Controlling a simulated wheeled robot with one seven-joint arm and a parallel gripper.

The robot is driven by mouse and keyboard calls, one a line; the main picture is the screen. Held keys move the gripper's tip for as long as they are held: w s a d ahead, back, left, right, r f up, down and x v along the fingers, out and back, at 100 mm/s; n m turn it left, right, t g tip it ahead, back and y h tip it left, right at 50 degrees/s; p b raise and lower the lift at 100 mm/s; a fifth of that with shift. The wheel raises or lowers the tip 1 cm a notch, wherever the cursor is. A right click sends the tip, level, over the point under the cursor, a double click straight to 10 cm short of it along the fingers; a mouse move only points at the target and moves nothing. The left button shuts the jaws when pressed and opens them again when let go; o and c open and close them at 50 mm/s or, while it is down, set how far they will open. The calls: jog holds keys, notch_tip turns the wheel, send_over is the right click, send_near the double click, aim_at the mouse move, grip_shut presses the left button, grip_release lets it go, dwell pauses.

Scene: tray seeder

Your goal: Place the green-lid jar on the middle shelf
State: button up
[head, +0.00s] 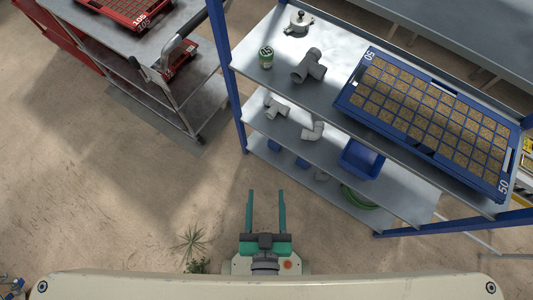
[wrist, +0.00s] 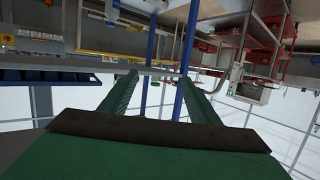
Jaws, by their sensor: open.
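The green-lid jar (head: 266,57) stands at the left end of the top shelf (head: 262,88), near its front left edge. Its lid looks green and its side carries a label. The middle shelf (head: 285,141) lies below and holds grey pipe fittings and a blue bin. My gripper (head: 266,191) is open and empty, with its green fingers pointing toward the shelf unit, short of it over the floor. In the wrist view my gripper (wrist: 158,80) shows both fingers apart with nothing between them.
A blue seed tray (head: 345,103) fills the right of the top shelf. A blue bin (head: 362,158) sits on the middle shelf. A blue post (head: 236,100) bounds the left side.

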jog(key=v, duration=0.4)
jog(key=shift+s+d+r, duration=0.1)
jog(key=shift+s+r, duration=0.05)
jog(key=shift+r, duration=0.15)
